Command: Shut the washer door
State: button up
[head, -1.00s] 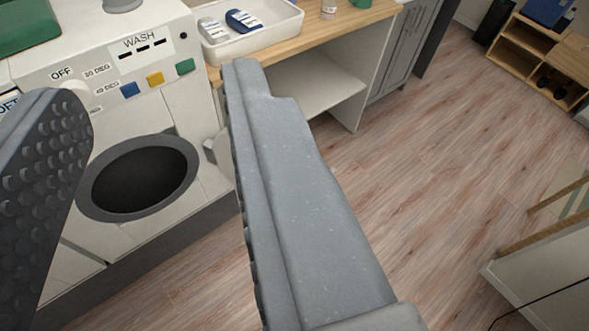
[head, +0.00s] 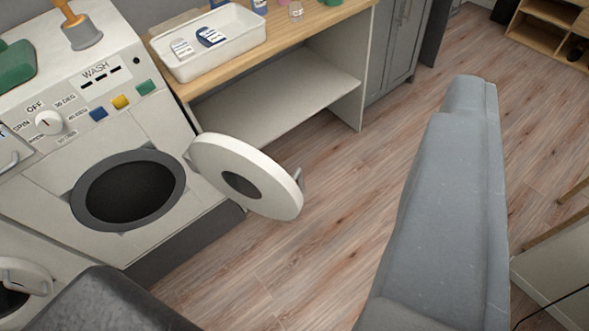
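The washer (head: 150,135) is a white front-loader on the left, with a dial, coloured buttons and the word WASH on its panel. Its round dark opening (head: 128,190) has a grey ring and is uncovered. The washer door (head: 222,158) is a thick white disc with a dark grey centre, swung wide open to the right of the opening. A grey handle (head: 299,180) shows at its right edge. My gripper (head: 283,175) is open wide and empty. One finger is at the bottom left, the other at the right, with the door visible between them and apart from the right finger.
A wooden counter (head: 300,32) right of the washer carries a white tray (head: 178,68) with small packets. An orange-handled item (head: 82,32) and a green object (head: 15,62) sit on the washer. Another round white door (head: 28,272) is at lower left. The wooden floor (head: 320,240) is clear.

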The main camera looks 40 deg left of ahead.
aim_at(245, 175)
jog(key=z, duration=0.4)
jog(key=i, duration=3.65)
jog(key=u, duration=4.05)
